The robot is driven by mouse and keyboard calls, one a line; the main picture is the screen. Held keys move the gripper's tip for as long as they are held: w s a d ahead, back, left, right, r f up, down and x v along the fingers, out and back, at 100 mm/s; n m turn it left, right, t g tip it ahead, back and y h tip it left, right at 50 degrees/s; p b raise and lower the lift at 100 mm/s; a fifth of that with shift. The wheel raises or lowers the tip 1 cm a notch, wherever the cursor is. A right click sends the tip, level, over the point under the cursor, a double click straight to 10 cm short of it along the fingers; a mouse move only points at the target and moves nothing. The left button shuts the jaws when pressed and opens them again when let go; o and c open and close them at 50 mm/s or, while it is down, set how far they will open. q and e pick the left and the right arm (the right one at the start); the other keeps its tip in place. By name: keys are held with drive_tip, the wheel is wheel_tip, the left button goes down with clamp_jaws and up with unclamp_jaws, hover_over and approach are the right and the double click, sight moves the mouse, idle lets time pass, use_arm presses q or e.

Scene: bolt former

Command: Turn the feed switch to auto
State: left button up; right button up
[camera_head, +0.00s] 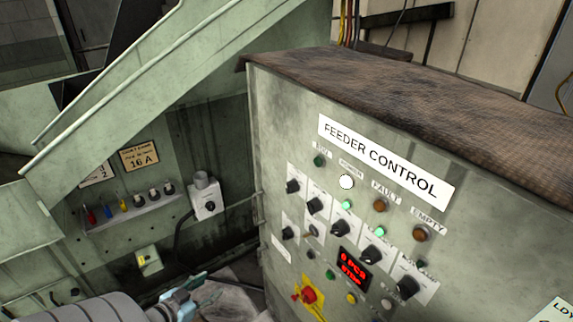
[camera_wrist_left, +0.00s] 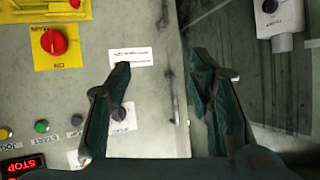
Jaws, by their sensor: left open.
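The feeder control panel (camera_head: 275,130) carries several black rotary knobs on white plates; their small labels are too blurred to tell which one is the feed switch. One knob (camera_head: 288,233) sits at the panel's lower left edge. In the left wrist view the panel appears upside down, and a knob (camera_wrist_left: 118,113) shows partly behind one finger. My left gripper (camera_head: 207,290) is open and empty, left of the panel's edge in the head view. In the left wrist view its fingers (camera_wrist_left: 160,65) are spread near that edge. My right gripper is not in view.
A grey switch box (camera_head: 206,200) and a shelf of coloured tools (camera_head: 130,212) are on the left wall. A green sloping chute crosses above.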

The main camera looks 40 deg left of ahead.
use_arm(q)
drive_tip(key=w+d+r+t+h+p, duration=0.2)
drive_tip(key=w+r+t, duration=0.15)
drive_tip(key=r, duration=1.15)
drive_tip(key=m+t+h+p, duration=0.1)
drive_tip(key=t+h+p, duration=0.1)
drive_tip(key=h+p, duration=0.15)
approach(287, 189)
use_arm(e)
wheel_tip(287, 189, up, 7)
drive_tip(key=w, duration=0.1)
use_arm(q)
drive_tip(key=b+x, duration=0.5)
drive_tip(key=x, duration=0.1)
drive_tip(key=f+b+x, duration=0.1)
drive_tip(key=b+x, duration=0.2)
drive_tip(key=shift+w+f+b, duration=0.1)
drive_tip(key=shift+b, duration=0.25)
drive_tip(key=shift+w+b, duration=0.1)
drive_tip(key=shift+b, duration=0.2)
drive_tip(key=shift+r, duration=0.45)
clamp_jaws()
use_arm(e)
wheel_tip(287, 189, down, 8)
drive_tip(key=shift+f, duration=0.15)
